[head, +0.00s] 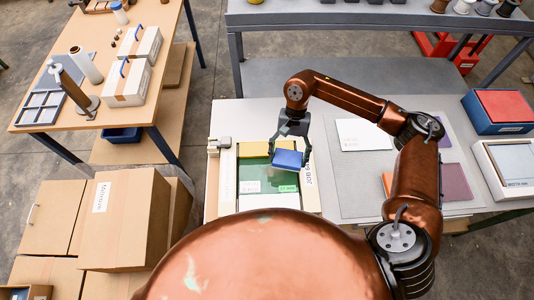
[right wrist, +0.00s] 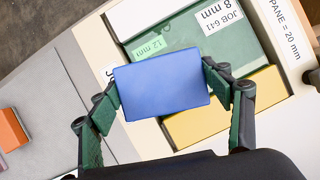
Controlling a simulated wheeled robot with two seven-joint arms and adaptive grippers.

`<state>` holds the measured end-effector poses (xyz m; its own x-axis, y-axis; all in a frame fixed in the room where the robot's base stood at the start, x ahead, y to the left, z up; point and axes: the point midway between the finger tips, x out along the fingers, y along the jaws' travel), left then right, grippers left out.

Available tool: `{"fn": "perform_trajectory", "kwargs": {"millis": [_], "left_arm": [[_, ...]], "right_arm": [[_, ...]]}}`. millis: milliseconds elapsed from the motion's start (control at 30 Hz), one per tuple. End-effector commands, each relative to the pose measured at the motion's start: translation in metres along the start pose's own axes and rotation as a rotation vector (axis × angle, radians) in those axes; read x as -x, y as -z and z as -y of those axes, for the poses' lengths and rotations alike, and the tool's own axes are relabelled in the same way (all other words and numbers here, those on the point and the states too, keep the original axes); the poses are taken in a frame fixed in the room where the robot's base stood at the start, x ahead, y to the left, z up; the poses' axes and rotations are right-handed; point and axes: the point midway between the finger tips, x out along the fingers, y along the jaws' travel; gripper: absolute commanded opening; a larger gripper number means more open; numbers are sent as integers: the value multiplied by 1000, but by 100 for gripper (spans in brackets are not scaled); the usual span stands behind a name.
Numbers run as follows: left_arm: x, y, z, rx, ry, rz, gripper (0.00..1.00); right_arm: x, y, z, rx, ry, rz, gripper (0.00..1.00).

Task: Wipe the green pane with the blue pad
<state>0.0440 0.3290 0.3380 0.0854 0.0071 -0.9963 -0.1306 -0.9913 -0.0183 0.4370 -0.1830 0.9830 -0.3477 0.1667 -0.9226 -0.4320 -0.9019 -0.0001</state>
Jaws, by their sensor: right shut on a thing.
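My right gripper (head: 291,146) is shut on the blue pad (head: 289,159), with one finger at each end of it. In the right wrist view the blue pad (right wrist: 162,88) fills the space between the fingers. The green pane (head: 254,171) lies in a pale frame on the table. The pad is over the pane's right side and hides part of it; I cannot tell whether they touch. In the right wrist view the green pane (right wrist: 183,38) shows beyond the pad, with a "12 mm" tag and a white "8 mm JOB 641" label. My left gripper is out of view.
A yellow strip (head: 252,149) borders the pane's far end. A grey mat (head: 355,180) with a white sheet (head: 364,135) lies to the right. A blue box with a red top (head: 500,108) and a white tray (head: 505,165) stand farther right. Cardboard boxes (head: 122,220) are at left.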

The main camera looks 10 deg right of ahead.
Motion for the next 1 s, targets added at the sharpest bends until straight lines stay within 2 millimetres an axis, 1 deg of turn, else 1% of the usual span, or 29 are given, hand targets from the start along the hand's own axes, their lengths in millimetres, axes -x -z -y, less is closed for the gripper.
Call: {"fn": "perform_trajectory", "kwargs": {"millis": [33,133,233,367,500,600,700,867,1000], "left_arm": [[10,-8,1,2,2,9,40],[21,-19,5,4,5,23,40],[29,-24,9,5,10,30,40],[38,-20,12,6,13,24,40],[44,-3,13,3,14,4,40],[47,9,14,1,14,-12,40],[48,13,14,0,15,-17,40],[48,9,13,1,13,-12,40],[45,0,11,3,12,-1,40]], "right_arm": [[0,-3,6,-118,51,3,53],[-4,-6,22,-360,153,2,53],[-7,-9,38,-580,246,1,53],[-8,-14,57,-829,351,-1,53],[-8,-20,73,-1030,434,-2,53],[-7,-23,81,-1127,473,-1,53],[-7,-25,86,-1186,496,-2,53],[-9,-24,88,-1223,509,-1,53],[-15,-22,88,-1225,508,-1,53]]}}
